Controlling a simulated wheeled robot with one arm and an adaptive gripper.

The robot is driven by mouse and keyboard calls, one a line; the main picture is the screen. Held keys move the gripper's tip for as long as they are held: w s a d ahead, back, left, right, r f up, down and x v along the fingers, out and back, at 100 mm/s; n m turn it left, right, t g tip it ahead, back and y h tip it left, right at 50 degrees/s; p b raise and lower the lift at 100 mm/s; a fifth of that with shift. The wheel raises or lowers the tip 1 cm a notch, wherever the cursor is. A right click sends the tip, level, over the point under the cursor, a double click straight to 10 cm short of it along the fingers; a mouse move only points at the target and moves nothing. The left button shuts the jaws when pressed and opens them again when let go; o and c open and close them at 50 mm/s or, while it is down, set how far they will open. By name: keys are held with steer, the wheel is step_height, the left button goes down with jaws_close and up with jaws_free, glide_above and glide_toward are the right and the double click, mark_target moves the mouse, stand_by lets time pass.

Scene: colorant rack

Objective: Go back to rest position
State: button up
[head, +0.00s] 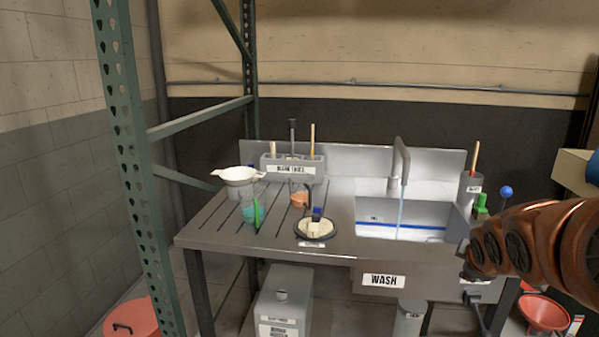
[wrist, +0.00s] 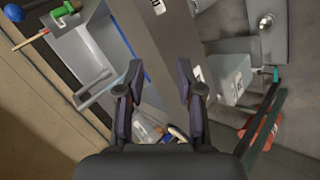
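My gripper (wrist: 160,95) shows in the wrist view with its two dark fingers spread apart. Nothing is held between them; the grey wash table (wrist: 165,45) shows beyond the gap. In the head view my copper-coloured arm reaches in from the right edge, in front of the right end of the wash table (head: 340,250). The gripper's fingers are hard to make out there.
The sink (head: 375,220) has its tap running. A green rack post (head: 135,150) rises at left. A red funnel (head: 545,312) sits low right.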

steer(key=s+a+r+m+g+y+p, duration=0.1)
steer(key=s+a+m+g+p, duration=0.2)
steer(key=s+a, duration=0.3)
steer(key=s+a+r+m+g+y+p, duration=0.1)
steer(key=s+a+m+g+p, duration=0.2)
steer(key=s, duration=1.3)
steer(key=s+a+r+m+g+y+p, duration=0.1)
steer(key=s+a+m+g+p, duration=0.3)
steer(key=s+a, duration=0.5)
steer(key=shift+s+m+y+p, duration=0.3)
steer(key=shift+s+p, duration=0.7)
steer(key=shift+s, duration=0.15)
